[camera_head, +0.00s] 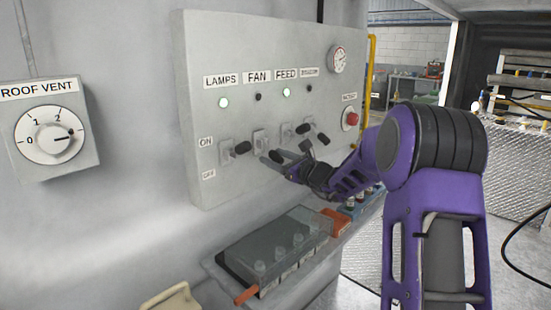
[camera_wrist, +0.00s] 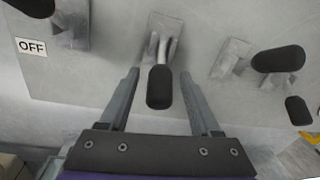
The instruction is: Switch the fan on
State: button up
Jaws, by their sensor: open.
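The FAN switch is a lever with a black handle on a metal plate (camera_head: 260,141), on the grey control panel below the FAN label (camera_head: 257,77). The fan's indicator (camera_head: 258,97) is dark. In the wrist view the black fan handle (camera_wrist: 160,88) hangs from its plate, pointing down in the picture. My gripper (camera_head: 286,154) is at the fan lever, its fingers partly hiding the handle in the head view. In the wrist view my open gripper (camera_wrist: 159,74) has one finger on each side of the handle, with visible gaps.
The LAMPS lever (camera_head: 242,147) is left of the fan; the FEED lever (camera_head: 303,129) and a fourth lever (camera_head: 323,138) are close on its right. LAMPS and FEED indicators glow green. A red button (camera_head: 352,119) is further right. A shelf with a battery (camera_head: 277,250) sits below.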

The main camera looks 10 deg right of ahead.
grip_shut()
dwell(1.3)
